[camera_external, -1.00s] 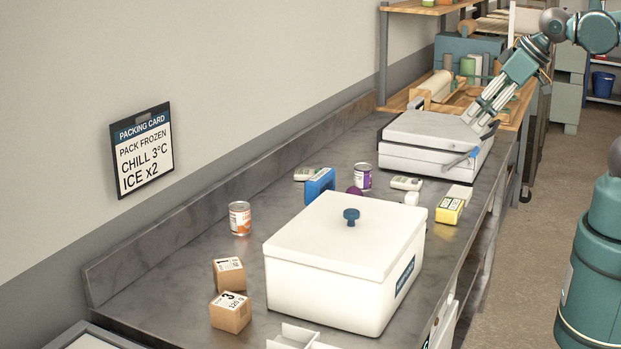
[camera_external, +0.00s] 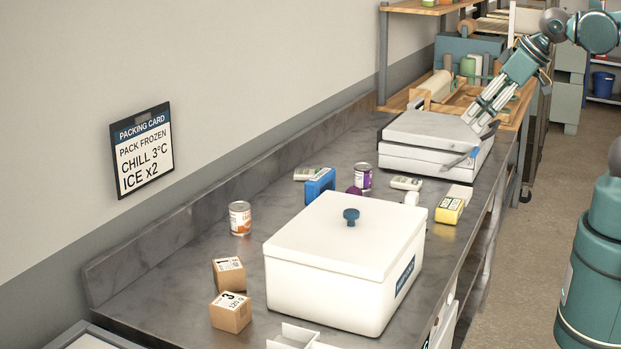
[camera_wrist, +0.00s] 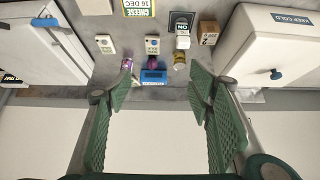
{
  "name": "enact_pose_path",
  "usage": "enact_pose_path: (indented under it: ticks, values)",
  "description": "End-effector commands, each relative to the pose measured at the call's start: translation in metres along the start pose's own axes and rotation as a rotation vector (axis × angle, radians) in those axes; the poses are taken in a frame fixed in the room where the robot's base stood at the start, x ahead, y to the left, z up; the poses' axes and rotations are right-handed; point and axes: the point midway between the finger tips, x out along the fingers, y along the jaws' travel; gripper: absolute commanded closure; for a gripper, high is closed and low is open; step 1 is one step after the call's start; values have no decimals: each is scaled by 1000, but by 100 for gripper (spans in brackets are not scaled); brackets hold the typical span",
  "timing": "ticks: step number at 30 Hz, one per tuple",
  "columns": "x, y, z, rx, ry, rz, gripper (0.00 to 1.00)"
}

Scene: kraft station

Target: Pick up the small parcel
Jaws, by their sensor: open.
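Two brown cardboard parcels stand on the near left of the steel counter in the external view. The rear parcel (camera_external: 229,273) looks a little smaller than the front parcel (camera_external: 231,313), which is marked 3 and 120 g. In the wrist view, a brown parcel (camera_wrist: 208,31) shows beside the white cool box; I cannot tell which one it is. My gripper (camera_wrist: 161,72) is open, with nothing between its green fingers. In the external view my gripper (camera_external: 480,118) is at the far end, by the white flat-topped appliance, well away from the parcels.
A lidded white cool box (camera_external: 345,260) stands right of the parcels. An orange-labelled can (camera_external: 240,218) stands behind them. A blue item (camera_external: 319,184), a purple can (camera_external: 362,177), a yellow pack (camera_external: 450,210) and the flat-topped appliance (camera_external: 435,150) lie farther back. A wall backs the counter.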

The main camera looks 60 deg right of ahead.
Motion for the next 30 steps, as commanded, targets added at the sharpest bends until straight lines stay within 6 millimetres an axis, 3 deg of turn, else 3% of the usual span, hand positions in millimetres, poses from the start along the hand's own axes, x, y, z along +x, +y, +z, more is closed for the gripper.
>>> enact_pose_path:
  ticks: [19,30]
  values:
    - [-2,0,-2,0,0,0,45]
    - [-31,0,-22,0,0,0,45]
